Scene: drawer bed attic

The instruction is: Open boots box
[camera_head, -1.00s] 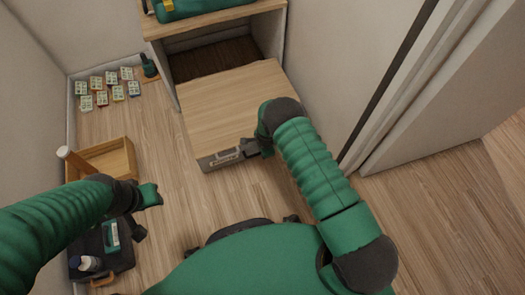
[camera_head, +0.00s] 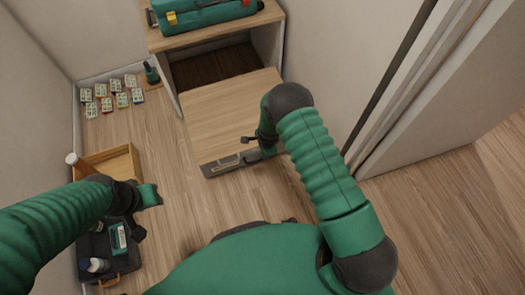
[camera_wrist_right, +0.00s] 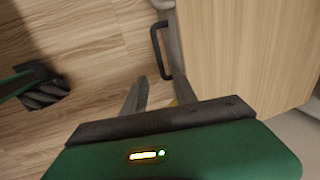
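The boots box is seen as a wooden box (camera_head: 225,110), pulled forward out of the cabinet under a wooden top. Its grey front (camera_head: 235,167) carries a dark handle (camera_head: 227,161); the handle (camera_wrist_right: 160,48) also shows in the right wrist view. My right gripper (camera_head: 249,140) is at the box's front edge, near the handle's right end. In the right wrist view its two fingers (camera_wrist_right: 160,92) are apart with nothing held, and the handle lies just beyond the tips. My left gripper (camera_head: 147,214) hangs over the floor at left, away from the box; its fingers are unclear.
A green case (camera_head: 205,12) lies on the cabinet top (camera_head: 160,40). An open wooden crate (camera_head: 120,160) and a dark toolbox (camera_head: 115,262) stand at left. Several small packs (camera_head: 110,95) lie near the far wall. A wall and door panel (camera_head: 430,130) bound the right side.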

